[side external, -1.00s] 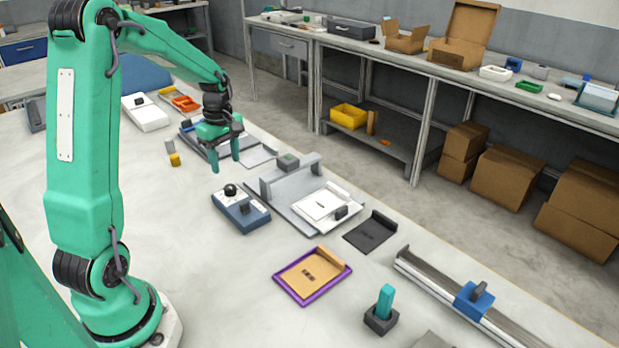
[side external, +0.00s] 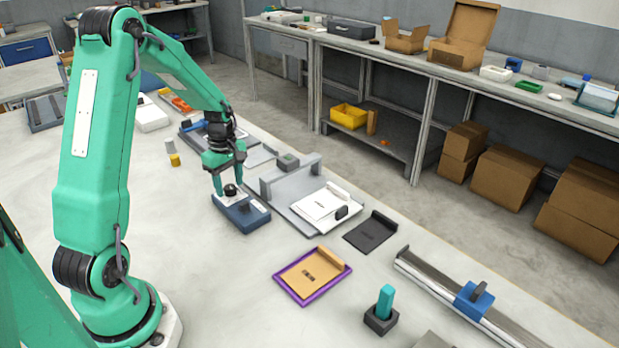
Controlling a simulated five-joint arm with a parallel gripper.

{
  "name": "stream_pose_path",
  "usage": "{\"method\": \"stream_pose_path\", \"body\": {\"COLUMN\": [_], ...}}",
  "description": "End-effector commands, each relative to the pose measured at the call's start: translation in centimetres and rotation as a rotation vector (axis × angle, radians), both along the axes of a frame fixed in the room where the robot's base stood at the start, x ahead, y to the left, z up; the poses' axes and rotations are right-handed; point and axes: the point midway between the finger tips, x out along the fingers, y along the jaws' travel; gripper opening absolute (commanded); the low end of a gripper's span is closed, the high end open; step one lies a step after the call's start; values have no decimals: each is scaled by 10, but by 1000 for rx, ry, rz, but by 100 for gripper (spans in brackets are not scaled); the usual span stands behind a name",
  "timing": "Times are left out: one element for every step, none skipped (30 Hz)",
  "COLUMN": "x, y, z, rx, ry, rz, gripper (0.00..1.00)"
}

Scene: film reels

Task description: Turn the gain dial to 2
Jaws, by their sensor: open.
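The dial unit is a blue-grey box (side external: 244,217) with a pale top plate, lying on the white table in the middle of the side external view. A round black knob (side external: 231,190) stands at its far end, and a smaller dark part shows nearer its front. The scale marks and the dial's setting are too small to read. My gripper (side external: 229,182) is open, pointing down, with its green fingers at the far end of the box around or just above the black knob. I cannot tell if the fingers touch it.
To the right of the box stands a grey fixture (side external: 272,190) with a white plate (side external: 318,203). A black plate (side external: 370,232), a purple-rimmed tray (side external: 345,272) and a teal peg in a dark block (side external: 381,318) lie nearer. A yellow cylinder (side external: 174,160) stands behind left. The table left of the box is clear.

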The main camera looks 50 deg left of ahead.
Motion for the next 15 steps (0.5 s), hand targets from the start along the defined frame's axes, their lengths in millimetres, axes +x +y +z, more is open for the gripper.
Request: {"method": "stream_pose_path", "body": {"x": [0,0,0,0,0,0,0,0,0,0,0,0,0,0,0], "y": [0,0,0,0,0,0,0,0,0,0,0,0,0,0,0], "z": [-2,-3,-3,-3,-3,-3,-3,-3,-3,-3,-3,-3,-3,-3,-3], "rx": [0,0,0,0,0,0,0,0,0,0,0,0,0,0,0], "ry": [1,0,0,0,0,0,0,0,0,0,0,0,0,0,0], "rz": [0,0,0,0,0,0,0,0,0,0,0,0,0,0,0], "gripper": [52,52,52,52,52,52,52,52,52,48,42,34,29,23,15]}}
